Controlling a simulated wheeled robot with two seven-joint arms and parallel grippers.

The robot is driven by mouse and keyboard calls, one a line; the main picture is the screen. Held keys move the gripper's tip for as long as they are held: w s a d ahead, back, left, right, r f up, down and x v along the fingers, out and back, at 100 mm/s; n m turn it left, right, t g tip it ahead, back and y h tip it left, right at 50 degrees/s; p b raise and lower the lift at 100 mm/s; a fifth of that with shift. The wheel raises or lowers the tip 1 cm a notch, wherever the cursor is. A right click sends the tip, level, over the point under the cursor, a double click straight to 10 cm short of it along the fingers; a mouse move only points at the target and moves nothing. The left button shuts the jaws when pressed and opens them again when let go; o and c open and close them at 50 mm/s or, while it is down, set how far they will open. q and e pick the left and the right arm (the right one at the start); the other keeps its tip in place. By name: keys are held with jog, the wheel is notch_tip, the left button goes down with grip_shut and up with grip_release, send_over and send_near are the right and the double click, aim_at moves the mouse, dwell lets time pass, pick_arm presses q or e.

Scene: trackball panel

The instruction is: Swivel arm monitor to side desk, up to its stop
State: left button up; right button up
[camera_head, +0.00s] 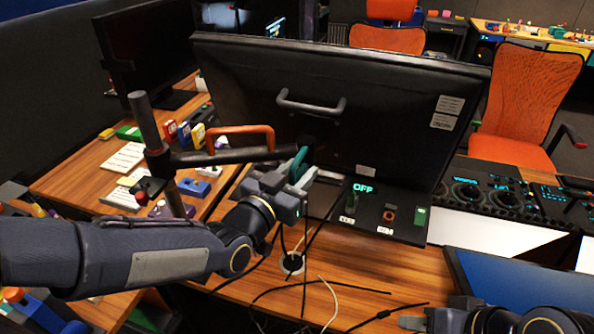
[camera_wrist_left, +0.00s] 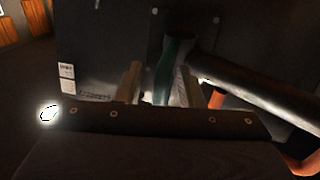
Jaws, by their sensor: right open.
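The arm monitor (camera_head: 390,110) shows its dark back, with a grey handle (camera_head: 311,103) on it. A black swivel arm (camera_head: 225,157) joins it to an upright post (camera_head: 148,125) at left; an orange handle (camera_head: 240,131) sits above the arm. My left gripper (camera_head: 291,180) is at a teal lever (camera_head: 299,163) near the joint behind the monitor. In the left wrist view its fingers (camera_wrist_left: 160,88) stand apart, with the teal lever (camera_wrist_left: 171,65) between or just beyond them; contact is unclear. My right gripper (camera_head: 425,318) is low at right, partly cut off, open.
A wooden desk (camera_head: 82,180) with cards and coloured blocks lies left of the post. An OFF panel (camera_head: 378,210) sits below the monitor. Cables (camera_head: 330,290) cross the front desk. A console (camera_head: 490,195) and orange chair (camera_head: 528,90) are at right.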

pick_arm(q)
grip_shut()
